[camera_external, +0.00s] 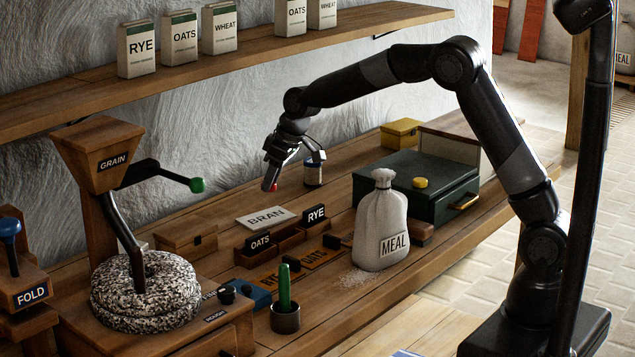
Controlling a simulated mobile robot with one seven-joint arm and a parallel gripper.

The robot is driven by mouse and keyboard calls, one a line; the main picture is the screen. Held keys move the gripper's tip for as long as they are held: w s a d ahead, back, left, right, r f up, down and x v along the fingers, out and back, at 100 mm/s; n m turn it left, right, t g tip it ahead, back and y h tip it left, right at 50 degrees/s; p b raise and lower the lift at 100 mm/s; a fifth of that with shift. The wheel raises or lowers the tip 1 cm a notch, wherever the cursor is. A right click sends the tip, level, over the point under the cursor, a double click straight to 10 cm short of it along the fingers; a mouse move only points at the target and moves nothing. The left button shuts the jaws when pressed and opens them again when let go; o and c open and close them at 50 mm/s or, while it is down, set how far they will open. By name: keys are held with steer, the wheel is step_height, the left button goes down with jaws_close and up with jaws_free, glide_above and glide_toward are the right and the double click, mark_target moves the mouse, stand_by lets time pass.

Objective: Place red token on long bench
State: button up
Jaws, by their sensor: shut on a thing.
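My gripper (270,182) is in the air above the far part of the long bench (338,202), beyond the white BRAN card. It points downward and is shut on the red token (275,187), of which only a small red bit shows at the fingertips. The fingers hide the rest of the token. The bench is a long wooden top along the wall, crowded in places. The exact height of the token above it is hard to tell.
The BRAN card (266,217), RYE block (314,215) and OATS block (259,242) lie nearer. A dark-lidded jar (314,173) stands close right of my gripper. The MEAL sack (381,225) and green box (415,183) are farther right. A shelf (240,55) hangs above.

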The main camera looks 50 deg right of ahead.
steer(key=shift+n, duration=0.8)
steer(key=a, duration=0.5)
steer(key=s+a+f, duration=0.1)
steer(key=a, duration=0.4)
steer(key=a+f, duration=0.1)
steer(key=a, duration=0.3)
steer(key=shift+s+a, duration=0.35)
steer(key=shift+a, duration=0.05)
steer(key=a+f, duration=0.2)
steer(key=a, duration=0.1)
steer(key=a+f, duration=0.2)
steer(key=a, duration=0.2)
steer(key=a+f, duration=0.2)
steer(key=a, duration=0.2)
steer(key=shift+w+a+f, duration=0.15)
steer(key=shift+f, duration=0.25)
steer(key=shift+a+f, duration=0.1)
steer(key=shift+f, duration=1.95)
steer(key=shift+f, duration=0.15)
steer(key=o, duration=0.9)
steer(key=shift+o, duration=0.2)
